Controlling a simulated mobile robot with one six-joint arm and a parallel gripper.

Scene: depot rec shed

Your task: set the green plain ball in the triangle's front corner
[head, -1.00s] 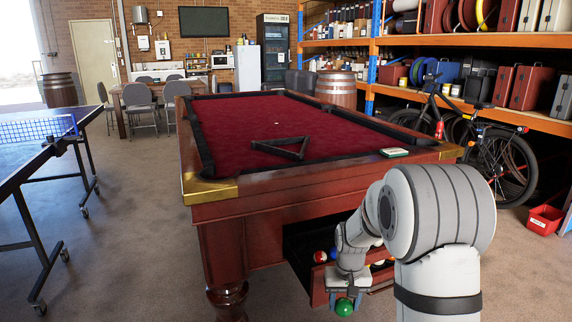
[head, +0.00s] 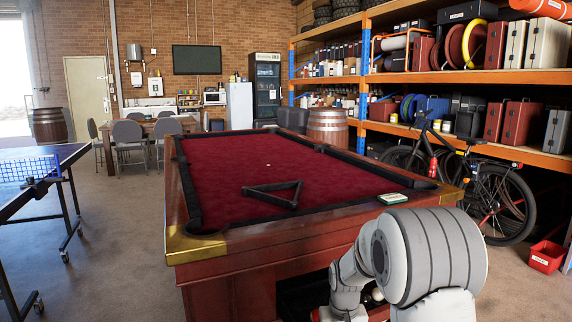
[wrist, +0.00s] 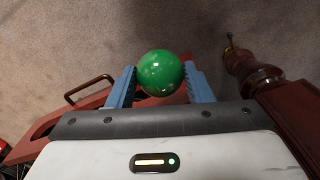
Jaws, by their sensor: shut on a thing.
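The green plain ball (wrist: 160,73) is held between the two blue fingers of my gripper (wrist: 161,80) in the wrist view. In the head view the gripper and ball fall below the picture's lower edge. The black triangle (head: 272,193) lies flat on the red cloth of the pool table (head: 225,206), near its front end. The triangle looks empty.
A table leg (wrist: 252,75) stands to the right.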

